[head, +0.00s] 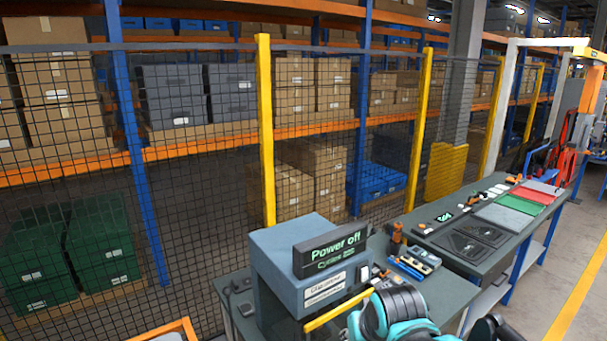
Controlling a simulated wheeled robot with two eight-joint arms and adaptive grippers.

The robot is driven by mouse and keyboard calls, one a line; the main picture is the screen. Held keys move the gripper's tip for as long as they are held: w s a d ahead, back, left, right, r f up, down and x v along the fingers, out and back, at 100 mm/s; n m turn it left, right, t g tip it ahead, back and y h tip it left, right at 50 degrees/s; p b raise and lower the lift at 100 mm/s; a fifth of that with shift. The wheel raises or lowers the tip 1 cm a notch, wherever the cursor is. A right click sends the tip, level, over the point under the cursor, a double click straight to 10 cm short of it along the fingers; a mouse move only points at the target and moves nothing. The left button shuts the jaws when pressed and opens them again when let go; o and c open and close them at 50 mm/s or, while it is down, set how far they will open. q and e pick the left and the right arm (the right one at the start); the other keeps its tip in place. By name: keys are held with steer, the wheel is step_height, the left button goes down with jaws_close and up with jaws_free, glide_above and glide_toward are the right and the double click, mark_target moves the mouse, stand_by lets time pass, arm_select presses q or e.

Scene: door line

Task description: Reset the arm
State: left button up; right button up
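A blue-grey control box (292,255) stands on the near bench. A black display (331,250) on top of it reads "Power off" in green letters. A white label (325,288) with small dark text is on its front face; I cannot read it surely. A teal and black jointed shape (392,312) with thick black rings shows at the bottom, in front of the box; I cannot tell whether it is part of my own arm. Neither of my grippers can be made out in the head view.
A dark bench (445,292) holds small tools and a blue case (420,262). A further bench carries a green tray (520,204) and a red tray (539,187). A mesh fence with yellow posts (265,135) runs behind, before shelves of boxes. Floor is open at right.

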steer(key=s+d+f+m, duration=0.1)
steer(key=s+d+f, duration=0.5)
steer(key=s+f, duration=0.55)
step_height(320, 180, down, 20)
steer(key=s+b, duration=0.1)
steer(key=b, duration=2)
steer(key=shift+s+t+h, duration=0.35)
steer(key=shift+t+h, duration=0.05)
